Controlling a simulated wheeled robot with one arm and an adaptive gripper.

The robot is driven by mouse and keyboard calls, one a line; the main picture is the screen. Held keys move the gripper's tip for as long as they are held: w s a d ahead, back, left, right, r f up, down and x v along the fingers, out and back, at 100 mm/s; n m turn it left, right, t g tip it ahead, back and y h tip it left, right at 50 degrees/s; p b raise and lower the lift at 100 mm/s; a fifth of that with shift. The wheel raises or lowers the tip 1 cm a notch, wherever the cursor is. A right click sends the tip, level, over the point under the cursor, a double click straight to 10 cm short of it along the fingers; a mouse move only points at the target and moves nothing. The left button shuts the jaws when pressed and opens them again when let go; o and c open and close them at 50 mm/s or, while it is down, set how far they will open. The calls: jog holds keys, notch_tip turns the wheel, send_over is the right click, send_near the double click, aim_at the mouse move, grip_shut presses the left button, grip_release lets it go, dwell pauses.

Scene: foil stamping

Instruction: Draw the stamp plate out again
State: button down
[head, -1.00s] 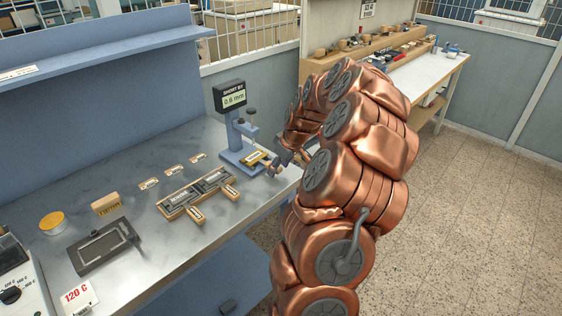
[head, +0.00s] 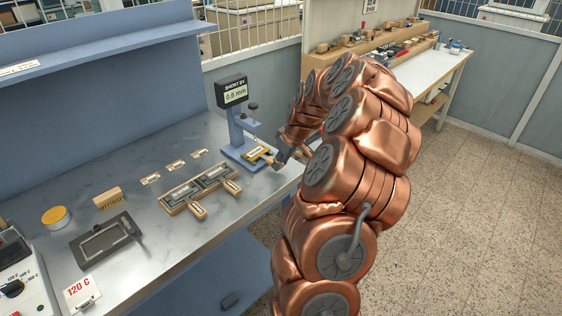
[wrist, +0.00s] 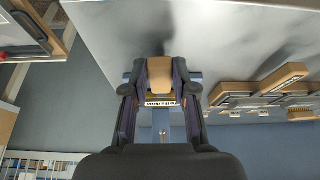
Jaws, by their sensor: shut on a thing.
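The stamp plate (head: 258,153), a small yellowish plate with dark lettering, is at the blue gauge stand (head: 236,130) near the bench's far right corner. The stand's display (head: 235,93) reads "SHORT BY 0.6 mm". My gripper (head: 279,160) reaches in from the right, partly hidden by my arm. In the wrist view my gripper (wrist: 160,78) is shut on the wooden handle (wrist: 160,73) of the stamp plate (wrist: 161,101), with the lettering inverted. The blue stand (wrist: 163,127) is just beyond it. I cannot tell whether the plate touches the stand.
A wooden holder (head: 182,198) with plates lies left of the stand, with several small labels behind it. A dark frame (head: 107,240), brush (head: 108,198), yellow tin (head: 56,216) and "120 C" sign (head: 81,291) stand further left. Bare metal bench lies between.

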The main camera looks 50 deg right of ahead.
aim_at(268, 158)
jog(key=shift+w, duration=0.15)
jog(key=shift+w, duration=2.3)
jog(key=shift+w, duration=0.1)
jog(key=shift+w+r, duration=1.5)
jog(key=shift+r, duration=0.2)
jog(key=shift+d, duration=0.1)
